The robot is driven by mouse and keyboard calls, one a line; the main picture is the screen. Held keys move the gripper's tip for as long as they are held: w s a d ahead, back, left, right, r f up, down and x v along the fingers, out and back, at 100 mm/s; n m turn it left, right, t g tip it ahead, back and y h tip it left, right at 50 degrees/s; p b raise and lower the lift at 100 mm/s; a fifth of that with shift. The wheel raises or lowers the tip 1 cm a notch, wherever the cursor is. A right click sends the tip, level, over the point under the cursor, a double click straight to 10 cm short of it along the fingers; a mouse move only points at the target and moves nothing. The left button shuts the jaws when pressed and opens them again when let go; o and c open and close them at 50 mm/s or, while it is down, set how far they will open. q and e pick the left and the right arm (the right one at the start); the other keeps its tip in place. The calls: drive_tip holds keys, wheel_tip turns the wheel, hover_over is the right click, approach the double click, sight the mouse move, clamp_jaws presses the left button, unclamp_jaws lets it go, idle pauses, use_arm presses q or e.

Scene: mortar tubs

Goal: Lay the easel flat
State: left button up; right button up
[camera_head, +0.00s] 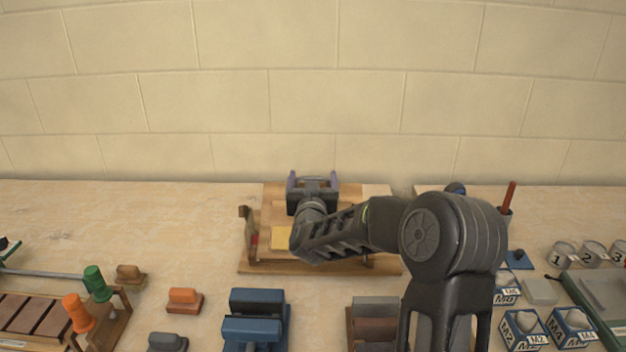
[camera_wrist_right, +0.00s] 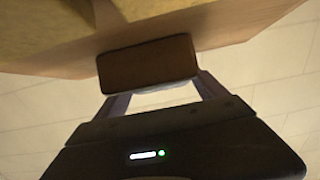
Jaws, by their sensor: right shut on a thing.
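The easel is a wooden board (camera_head: 275,208) on a wooden base (camera_head: 258,268), standing near the wall in the middle of the head view. A yellow square (camera_head: 281,238) is on its face, and a short post (camera_head: 247,228) rises at its left. My right gripper (camera_head: 312,178) is at the board's top edge, and my right arm hides much of the board. In the right wrist view the gripper (camera_wrist_right: 160,92) is shut on a brown tab (camera_wrist_right: 148,63) at the edge of the board (camera_wrist_right: 225,25). The board's exact tilt is hard to tell. My left gripper is not in view.
A rack with green and orange knobs (camera_head: 95,283) stands left. Numbered cups (camera_head: 592,253) and labelled boxes (camera_head: 525,330) are right.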

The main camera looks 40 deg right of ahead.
drive_tip(key=shift+d+f, duration=0.1)
drive_tip(key=shift+d, duration=0.1)
drive_tip(key=shift+w+d+f+g+y+p, duration=0.3)
drive_tip(key=shift+w+f+g+p, duration=0.15)
drive_tip(key=shift+p, duration=0.7)
drive_tip(key=f+g+p, duration=0.1)
drive_tip(key=p, duration=0.1)
drive_tip(key=w+d+f+g+y+p, duration=0.1)
drive_tip(key=f+p, duration=0.1)
drive_tip(key=p, duration=0.1)
drive_tip(key=w+f+g+y+p, duration=0.1)
drive_tip(key=f+p, duration=0.1)
drive_tip(key=shift+d+f+p, duration=0.15)
drive_tip(key=shift+d+p, duration=0.15)
drive_tip(key=shift+p, duration=0.05)
drive_tip(key=shift+w+d+f+g+y+p, duration=0.1)
drive_tip(key=shift+w+f+g+y+p, duration=0.15)
drive_tip(key=shift+f+p, duration=0.35)
drive_tip(key=shift+d+f+g+y+p, duration=0.15)
drive_tip(key=shift+f+g+p, duration=0.15)
drive_tip(key=shift+f+p, duration=0.3)
drive_tip(key=shift+a+f, duration=0.1)
drive_tip(key=shift+f, duration=0.1)
drive_tip(key=shift+s+f, duration=0.1)
drive_tip(key=shift+f, duration=0.05)
drive_tip(key=o, duration=1.7)
drive_tip(key=shift+o, duration=0.4)
